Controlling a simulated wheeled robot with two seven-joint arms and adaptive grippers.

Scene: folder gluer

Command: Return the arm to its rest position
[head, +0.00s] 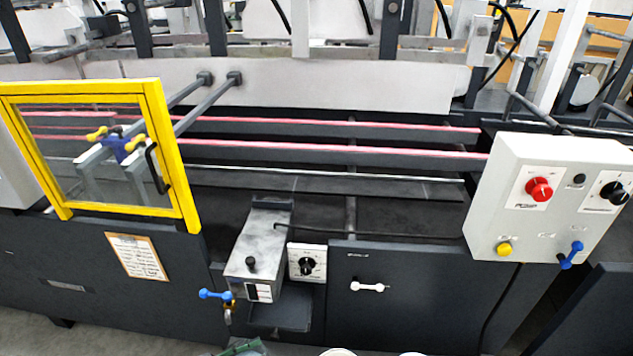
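Neither of my grippers shows in the head view, and no part of my arms can be clearly made out. The folder gluer (400,290) fills the view, with a dark front panel. A yellow-framed clear guard (186,180) stands at its left, with a black handle (157,168). Behind the clear pane is a blue part with yellow knobs (122,146). A grey control box (510,180) at the right carries a red button (539,189), a black rotary switch (613,193), a yellow button (504,248) and a blue lever (571,255).
A grey metal unit (257,245) with a black knob juts out at the centre. Beside it are a dial plate (307,263), a blue-handled valve (217,295) and a white handle (367,287). Cut-off objects, one greenish (245,347), show along the bottom edge.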

